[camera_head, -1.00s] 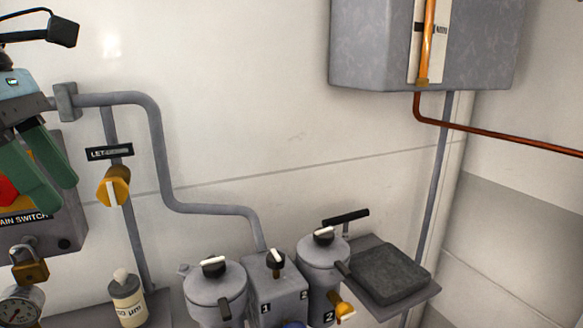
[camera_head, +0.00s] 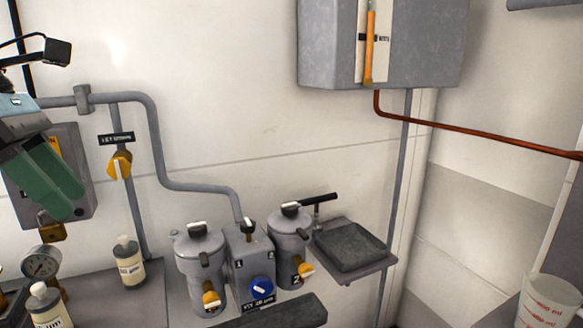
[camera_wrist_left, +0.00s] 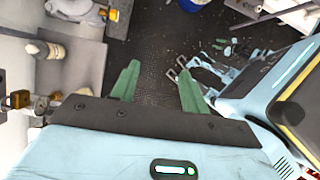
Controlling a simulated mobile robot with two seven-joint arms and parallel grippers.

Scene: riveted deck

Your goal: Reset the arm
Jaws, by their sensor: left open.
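My left gripper (camera_head: 45,188) comes in from the left in the head view, with green fingers in front of the grey switch box (camera_head: 85,170) on the wall. In the left wrist view its two green fingers (camera_wrist_left: 157,88) are spread apart with nothing between them; dark textured deck shows beyond. The gripper is open and empty. Its fingers hide part of the switch box in the head view. My right gripper is not in view.
Two grey filter housings (camera_head: 202,268) (camera_head: 290,245) flank a valve block (camera_head: 250,262). White bottles (camera_head: 130,262) and a gauge (camera_head: 41,263) are at lower left. A black-topped shelf (camera_head: 350,246), copper pipe (camera_head: 470,134) and measuring cup (camera_head: 548,302) are to the right.

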